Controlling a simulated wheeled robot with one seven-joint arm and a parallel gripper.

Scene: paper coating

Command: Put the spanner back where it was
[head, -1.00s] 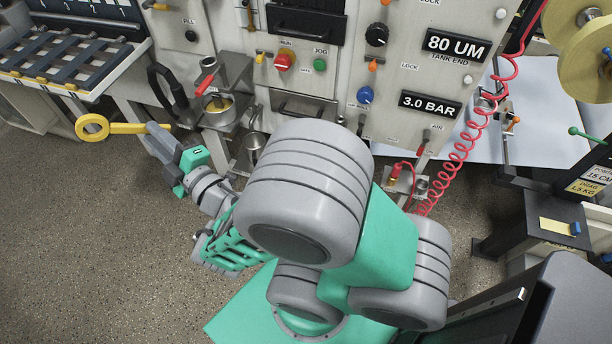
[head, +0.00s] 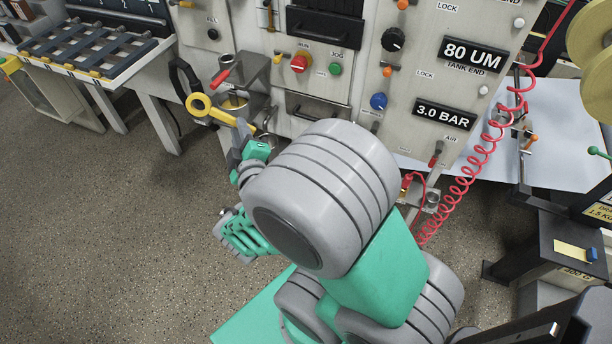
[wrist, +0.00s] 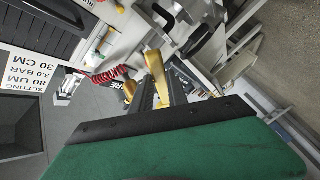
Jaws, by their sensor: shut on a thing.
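The yellow spanner (head: 212,111) is held in my gripper (head: 240,134) in the head view. Its ring end points up and left, in front of the machine's lower left part. In the wrist view the spanner (wrist: 154,62) runs up from between my gripper's fingers (wrist: 156,92). My gripper is shut on its shank. The arm hides part of the machine below and to the right of the gripper.
A cup-like pot (head: 234,101) on a bracket is just behind the spanner, with a red-handled lever (head: 222,75) beside it. A black loop handle (head: 184,80) hangs left of it. A slatted table (head: 85,50) stands at the left. Floor is open at lower left.

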